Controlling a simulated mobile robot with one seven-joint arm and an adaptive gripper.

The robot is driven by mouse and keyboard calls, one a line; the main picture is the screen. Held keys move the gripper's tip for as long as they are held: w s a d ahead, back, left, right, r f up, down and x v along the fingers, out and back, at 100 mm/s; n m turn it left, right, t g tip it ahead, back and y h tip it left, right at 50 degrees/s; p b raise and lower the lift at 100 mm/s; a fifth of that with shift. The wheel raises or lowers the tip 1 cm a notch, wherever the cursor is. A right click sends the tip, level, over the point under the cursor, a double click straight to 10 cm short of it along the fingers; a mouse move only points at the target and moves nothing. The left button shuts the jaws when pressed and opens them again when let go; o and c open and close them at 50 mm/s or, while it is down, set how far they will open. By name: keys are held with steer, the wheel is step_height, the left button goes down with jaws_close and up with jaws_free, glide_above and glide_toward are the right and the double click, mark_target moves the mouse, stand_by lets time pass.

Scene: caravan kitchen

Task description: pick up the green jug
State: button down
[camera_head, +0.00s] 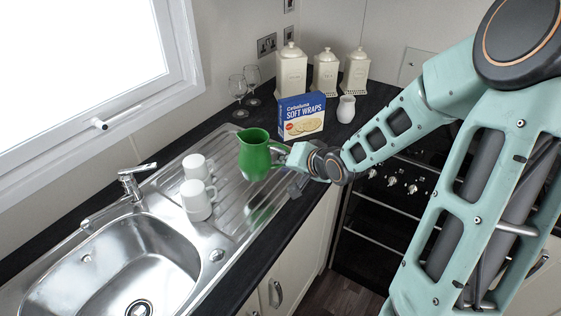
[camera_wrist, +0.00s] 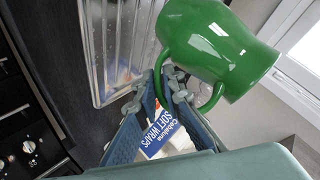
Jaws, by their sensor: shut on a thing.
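The green jug (camera_head: 256,153) is over the draining board in the head view, at its far end. My gripper (camera_head: 284,158) reaches it from the right and is shut on it at the handle side. In the wrist view, the jug (camera_wrist: 215,48) fills the upper right, and the fingers of my gripper (camera_wrist: 172,84) close around its handle. I cannot tell from these frames how far the jug's base is above the draining board.
Two white mugs (camera_head: 197,200) stand on the metal draining board (camera_head: 228,205), left of the jug. The sink (camera_head: 120,265) is at lower left. A soft wraps box (camera_head: 301,116), a small white jug (camera_head: 346,109), wine glasses (camera_head: 238,88) and cream canisters (camera_head: 325,72) stand behind.

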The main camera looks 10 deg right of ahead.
steer(key=d+p+v, duration=0.2)
steer(key=p+v, duration=0.2)
steer(key=v, duration=0.9)
steer(key=shift+w+d, duration=0.25)
steer(key=shift+d, duration=0.1)
steer(key=shift+s+b, duration=0.3)
steer(key=shift+s, duration=0.05)
stand_by(0.5)
steer(key=shift+r, duration=0.1)
stand_by(0.4)
steer(key=w+a+r+p, duration=0.3)
steer(key=w+a+r, duration=0.2)
steer(key=a+r, duration=0.3)
steer(key=shift+w+p, duration=0.15)
steer(key=shift+p, duration=0.2)
steer(key=shift+r, duration=0.1)
stand_by(0.3)
